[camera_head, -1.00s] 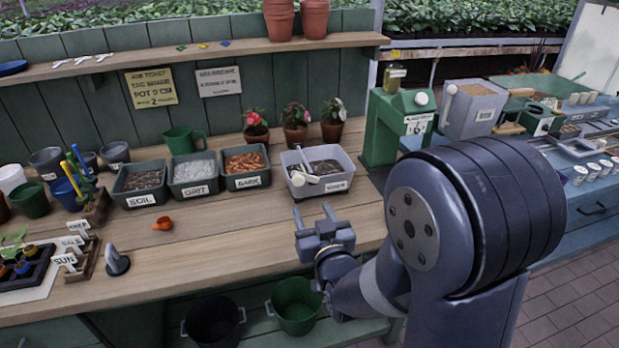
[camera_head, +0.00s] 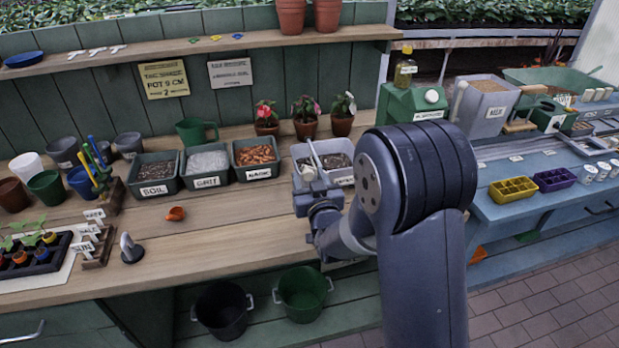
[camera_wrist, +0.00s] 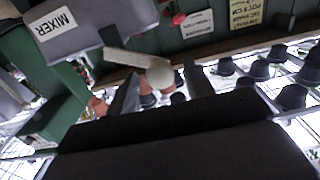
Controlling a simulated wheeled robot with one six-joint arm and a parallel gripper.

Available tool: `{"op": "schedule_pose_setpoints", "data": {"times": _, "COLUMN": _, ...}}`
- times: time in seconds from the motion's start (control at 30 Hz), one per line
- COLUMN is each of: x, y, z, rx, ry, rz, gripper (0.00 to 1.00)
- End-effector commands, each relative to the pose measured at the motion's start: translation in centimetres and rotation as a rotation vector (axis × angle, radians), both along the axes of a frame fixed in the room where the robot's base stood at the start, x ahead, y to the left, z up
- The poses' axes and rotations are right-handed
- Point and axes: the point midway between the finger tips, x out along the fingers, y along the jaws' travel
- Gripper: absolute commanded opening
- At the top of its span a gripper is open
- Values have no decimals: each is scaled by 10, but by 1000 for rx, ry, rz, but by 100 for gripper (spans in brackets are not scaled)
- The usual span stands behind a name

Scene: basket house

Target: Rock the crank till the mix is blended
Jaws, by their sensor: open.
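The mixer is a light grey bin (camera_head: 338,147) with dark mix inside, standing on the bench. Its label reads MIXER in the wrist view (camera_wrist: 55,22). A white crank (camera_head: 316,155) is on its front left side; the crank arm (camera_wrist: 130,58) with a round pale knob (camera_wrist: 160,75) shows in the wrist view. My gripper (camera_head: 318,196) is at the mixer's front, just below the crank. In the wrist view my gripper (camera_wrist: 160,92) is open, with the knob between its fingertips in the picture. I cannot tell whether they touch it. My gripper and arm hide part of the mixer's lower front.
Soil (camera_head: 153,175), grit (camera_head: 206,166) and bark (camera_head: 255,157) tubs stand left of the mixer. A green dispenser (camera_head: 412,104) stands to its right. The bench front is mostly clear.

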Motion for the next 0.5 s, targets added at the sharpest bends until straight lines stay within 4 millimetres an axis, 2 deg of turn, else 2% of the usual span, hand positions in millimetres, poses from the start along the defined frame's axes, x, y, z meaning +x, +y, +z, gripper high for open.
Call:
{"op": "schedule_pose_setpoints", "data": {"times": 0.17, "x": 0, "y": 0, "z": 0, "rx": 0, "ry": 0, "rz": 0, "gripper": 48}}
{"op": "schedule_pose_setpoints", "data": {"times": 0.5, "x": 0, "y": 0, "z": 0, "rx": 0, "ry": 0, "rz": 0, "gripper": 20}}
